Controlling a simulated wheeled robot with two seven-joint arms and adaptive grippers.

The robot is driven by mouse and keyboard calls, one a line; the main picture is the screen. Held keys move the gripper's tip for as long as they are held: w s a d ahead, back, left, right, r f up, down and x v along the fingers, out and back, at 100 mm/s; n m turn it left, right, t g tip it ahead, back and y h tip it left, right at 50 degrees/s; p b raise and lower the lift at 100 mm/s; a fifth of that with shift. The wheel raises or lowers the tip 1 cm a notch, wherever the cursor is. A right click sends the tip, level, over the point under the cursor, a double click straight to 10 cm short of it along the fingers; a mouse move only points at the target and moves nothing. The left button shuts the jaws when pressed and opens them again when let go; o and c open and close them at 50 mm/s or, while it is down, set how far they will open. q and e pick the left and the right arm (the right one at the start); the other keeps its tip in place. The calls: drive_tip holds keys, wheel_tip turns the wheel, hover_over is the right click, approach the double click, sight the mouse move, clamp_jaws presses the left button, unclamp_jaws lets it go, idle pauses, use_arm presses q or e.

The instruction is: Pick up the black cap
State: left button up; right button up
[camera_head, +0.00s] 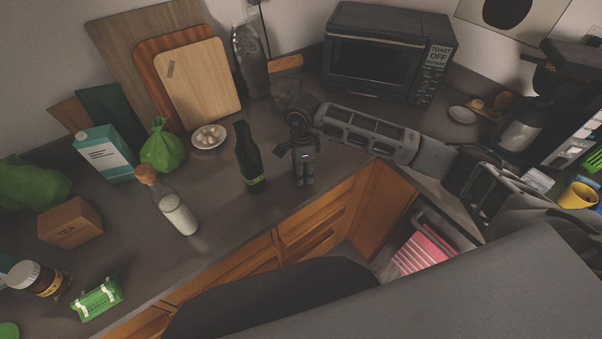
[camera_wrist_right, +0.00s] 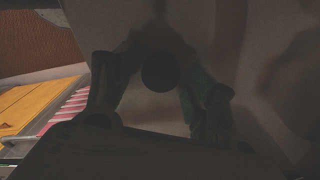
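A small dark round disc, which looks like the black cap (camera_wrist_right: 159,71), shows in the right wrist view between the two fingers of my right gripper (camera_wrist_right: 158,98). The fingers stand apart on either side of it, with visible gaps. In the head view my right gripper (camera_head: 304,178) points down over the counter near its front edge, just right of a dark green bottle (camera_head: 249,158). The cap cannot be made out there; the gripper seems to hide it. My left gripper is not in view.
A toaster oven (camera_head: 385,57) stands behind. Wooden cabinets (camera_head: 320,222) lie below the counter edge.

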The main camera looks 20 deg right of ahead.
drive_tip(key=c, duration=0.6)
drive_tip(key=shift+r, duration=0.15)
drive_tip(key=shift+r+b, duration=0.85)
drive_tip(key=shift+r, duration=4.05)
